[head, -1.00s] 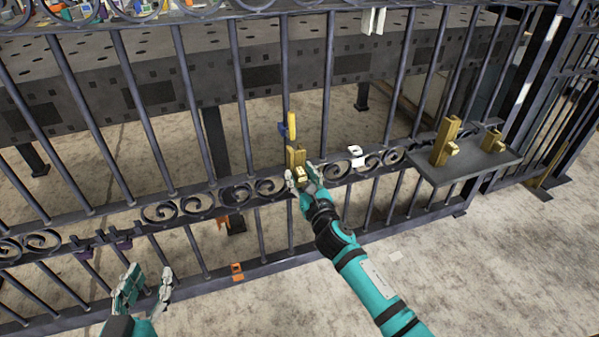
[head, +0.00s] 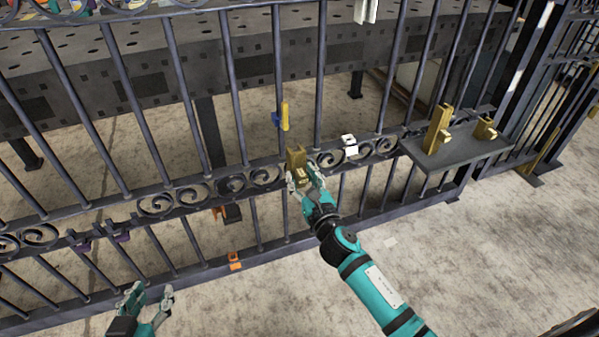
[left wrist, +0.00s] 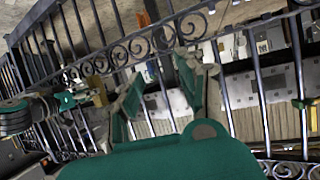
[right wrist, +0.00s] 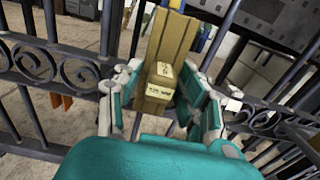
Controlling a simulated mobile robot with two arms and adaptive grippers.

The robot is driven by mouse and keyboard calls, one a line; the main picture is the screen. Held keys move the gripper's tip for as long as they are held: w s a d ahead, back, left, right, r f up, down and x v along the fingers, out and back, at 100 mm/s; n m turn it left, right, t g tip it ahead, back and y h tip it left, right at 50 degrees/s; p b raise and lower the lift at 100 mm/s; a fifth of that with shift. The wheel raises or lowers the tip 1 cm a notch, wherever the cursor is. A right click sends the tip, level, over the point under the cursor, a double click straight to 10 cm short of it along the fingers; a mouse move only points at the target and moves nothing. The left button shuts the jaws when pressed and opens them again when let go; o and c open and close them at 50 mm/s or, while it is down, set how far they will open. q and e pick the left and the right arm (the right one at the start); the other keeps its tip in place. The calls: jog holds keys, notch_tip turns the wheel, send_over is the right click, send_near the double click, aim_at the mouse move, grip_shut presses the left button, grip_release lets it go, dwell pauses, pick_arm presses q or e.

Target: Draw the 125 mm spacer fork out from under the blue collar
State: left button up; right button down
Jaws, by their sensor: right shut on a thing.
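My right gripper (head: 306,182) is shut on a brass-coloured spacer fork (head: 296,158), near the gate's scroll band. In the right wrist view the fork (right wrist: 168,45) stands between the fingers, with a small labelled block (right wrist: 160,80) on its near face; the print is too small to read. The blue collar (head: 276,119), with a yellow piece beside it, is on a gate bar above and left of the fork. A gap shows between collar and fork. The fork's far side is hidden. My left gripper (head: 148,297) is open and empty at the lower left.
A grey shelf (head: 455,153) at the right holds a taller brass fork (head: 437,130) and a shorter one (head: 485,129). A white block (head: 349,146) sits on the scroll band right of my gripper. An orange clip (head: 234,261) is on the lower rail.

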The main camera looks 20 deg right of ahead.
jog(key=shift+s+r, duration=0.1)
jog(key=shift+s, duration=0.4)
pick_arm(q)
jog(key=shift+s+a+f+g+y, duration=0.15)
jog(key=shift+s+a+f+g, duration=0.1)
jog(key=shift+s+f+g, duration=0.25)
jog(key=shift+s+a+f+g+y, duration=0.2)
jog(key=shift+s+f, duration=0.1)
jog(key=shift+f, duration=0.25)
pick_arm(e)
jog(key=shift+s, duration=0.95)
